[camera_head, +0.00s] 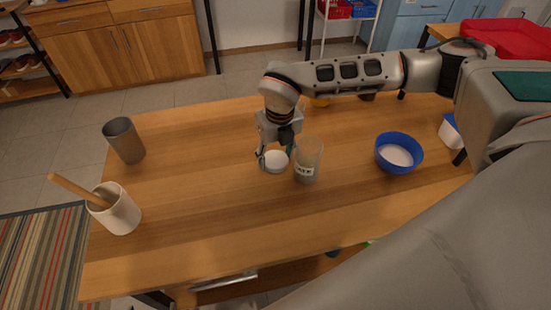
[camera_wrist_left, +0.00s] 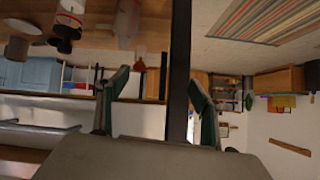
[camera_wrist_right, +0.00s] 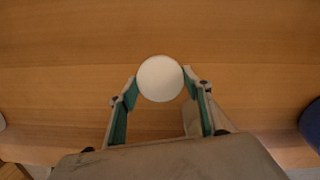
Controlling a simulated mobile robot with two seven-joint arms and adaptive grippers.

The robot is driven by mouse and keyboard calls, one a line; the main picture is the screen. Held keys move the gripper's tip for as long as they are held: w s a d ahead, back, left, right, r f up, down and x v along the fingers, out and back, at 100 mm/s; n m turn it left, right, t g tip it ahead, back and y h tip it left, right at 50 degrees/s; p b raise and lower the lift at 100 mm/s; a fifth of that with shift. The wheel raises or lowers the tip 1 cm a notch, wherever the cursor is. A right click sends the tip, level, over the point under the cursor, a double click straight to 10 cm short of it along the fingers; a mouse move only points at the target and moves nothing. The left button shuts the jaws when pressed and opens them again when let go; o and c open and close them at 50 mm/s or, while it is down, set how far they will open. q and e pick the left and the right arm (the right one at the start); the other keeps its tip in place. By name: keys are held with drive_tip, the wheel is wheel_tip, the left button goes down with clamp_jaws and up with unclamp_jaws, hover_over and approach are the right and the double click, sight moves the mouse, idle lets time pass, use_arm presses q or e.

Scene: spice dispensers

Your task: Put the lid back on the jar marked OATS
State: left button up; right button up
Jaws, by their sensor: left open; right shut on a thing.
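A clear jar (camera_head: 308,160) with a dark label with pale lettering, too small to read surely, stands upright on the wooden table, and its top looks open. My right gripper (camera_head: 275,156) is shut on a round white lid (camera_head: 275,162), just left of the jar. The right wrist view shows the lid (camera_wrist_right: 160,78) between the fingertips of this gripper (camera_wrist_right: 160,84). Whether the lid touches the table is unclear. My left gripper (camera_wrist_left: 158,78) shows only in its own wrist view, open and empty, away from the jar.
A blue bowl (camera_head: 399,153) with white contents stands right of the jar. A grey cup (camera_head: 124,140) and a pale crock (camera_head: 117,209) with a wooden handle stand at the left. The table's middle left is clear.

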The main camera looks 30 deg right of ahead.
sight(276, 159)
drive_tip(key=shift+r, duration=0.1)
use_arm(q)
drive_tip(key=shift+w+r+p, duration=0.15)
drive_tip(key=shift+r+p, duration=0.3)
drive_tip(key=shift+r, duration=0.15)
use_arm(e)
wheel_tip(276, 159, up, 20)
drive_tip(key=shift+s, duration=0.1)
idle(0.4)
